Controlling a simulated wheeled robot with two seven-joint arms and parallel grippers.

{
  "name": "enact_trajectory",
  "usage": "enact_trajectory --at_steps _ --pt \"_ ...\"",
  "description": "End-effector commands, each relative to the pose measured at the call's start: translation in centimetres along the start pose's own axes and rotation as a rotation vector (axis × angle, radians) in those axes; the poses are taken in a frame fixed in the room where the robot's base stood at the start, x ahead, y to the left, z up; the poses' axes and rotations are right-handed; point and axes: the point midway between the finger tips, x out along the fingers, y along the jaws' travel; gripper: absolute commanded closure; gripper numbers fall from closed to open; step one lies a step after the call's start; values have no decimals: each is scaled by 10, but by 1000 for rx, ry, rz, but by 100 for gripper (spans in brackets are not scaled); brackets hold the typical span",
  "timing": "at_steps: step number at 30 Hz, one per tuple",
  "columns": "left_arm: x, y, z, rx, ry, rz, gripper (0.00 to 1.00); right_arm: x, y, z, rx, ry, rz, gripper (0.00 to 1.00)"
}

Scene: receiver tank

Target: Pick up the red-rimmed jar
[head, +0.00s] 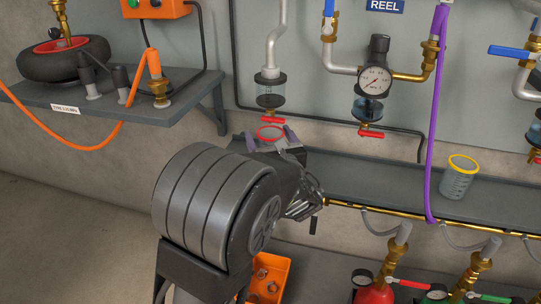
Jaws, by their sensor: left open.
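The red-rimmed jar (270,132) stands on the grey shelf, with little more than its red rim showing. My left gripper (270,140) reaches toward the shelf from the front. It is open, with one finger on each side of the jar's rim. The gripper body hides most of the jar, so I cannot tell whether the fingers touch it. My right gripper does not show.
A yellow-rimmed jar (460,178) stands further right on the shelf (390,182). A drain bowl with a red tap (271,92) hangs just above the red-rimmed jar. A purple hose (434,130) crosses the shelf. An orange tray (268,278) lies below.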

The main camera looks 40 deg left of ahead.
Motion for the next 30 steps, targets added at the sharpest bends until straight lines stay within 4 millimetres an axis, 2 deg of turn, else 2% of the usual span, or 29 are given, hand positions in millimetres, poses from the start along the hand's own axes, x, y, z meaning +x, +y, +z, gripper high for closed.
enact_trajectory --at_steps 1,6,23,30 --pt "8 0 -4 0 -2 2 17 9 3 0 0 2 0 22" --pt "22 0 -1 1 -2 1 17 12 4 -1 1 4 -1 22" --pt "21 0 0 1 -1 0 17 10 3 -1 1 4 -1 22" --pt "21 0 0 0 -1 0 35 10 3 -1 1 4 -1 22"
